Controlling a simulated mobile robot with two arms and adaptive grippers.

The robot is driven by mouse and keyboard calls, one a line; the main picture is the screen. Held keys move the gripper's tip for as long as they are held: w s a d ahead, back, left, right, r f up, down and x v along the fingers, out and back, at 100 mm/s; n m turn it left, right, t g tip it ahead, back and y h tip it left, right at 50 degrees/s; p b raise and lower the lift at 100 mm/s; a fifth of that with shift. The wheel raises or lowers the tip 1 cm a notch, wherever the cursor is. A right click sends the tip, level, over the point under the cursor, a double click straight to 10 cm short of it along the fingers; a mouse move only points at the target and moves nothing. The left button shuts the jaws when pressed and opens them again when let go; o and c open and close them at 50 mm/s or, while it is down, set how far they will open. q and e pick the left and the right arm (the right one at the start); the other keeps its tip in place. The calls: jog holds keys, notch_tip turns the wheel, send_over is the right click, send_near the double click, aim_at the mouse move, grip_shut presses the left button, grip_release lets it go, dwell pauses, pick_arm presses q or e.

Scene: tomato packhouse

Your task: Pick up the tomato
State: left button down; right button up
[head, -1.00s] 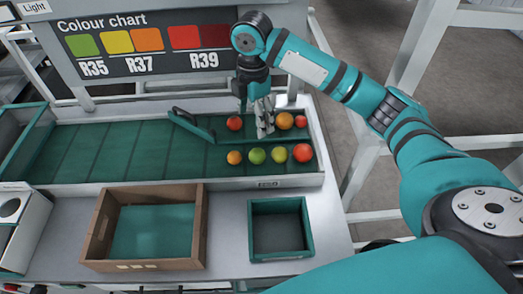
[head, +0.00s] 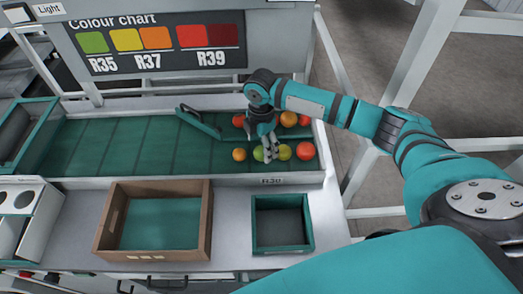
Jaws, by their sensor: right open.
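Several tomatoes lie at the right end of the green conveyor (head: 110,143). In the front row are a small orange tomato (head: 239,154), a green tomato (head: 258,154), a yellow-green tomato (head: 285,152) and a larger red tomato (head: 305,151). Behind them are a red tomato (head: 238,120), an orange tomato (head: 289,119) and another red one (head: 305,120). My right gripper (head: 271,158) points down, open, between the green and yellow-green tomatoes and partly covers the green one. Whether it touches either is unclear. My left gripper is out of view.
A wooden crate (head: 204,225) with a green base and a small green-rimmed bin (head: 310,245) stand on the front ledge. A green diverter bar (head: 200,123) crosses the belt. The colour chart board (head: 155,65) stands behind. The belt's left part is clear.

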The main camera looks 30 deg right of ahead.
aim_at(261, 149)
jog(key=shift+f+p, duration=0.45)
jog(key=shift+f, duration=1.45)
jog(key=shift+d, duration=0.1)
jog(key=c, duration=0.9)
jog(key=shift+r, duration=0.1)
jog(key=shift+c, duration=0.2)
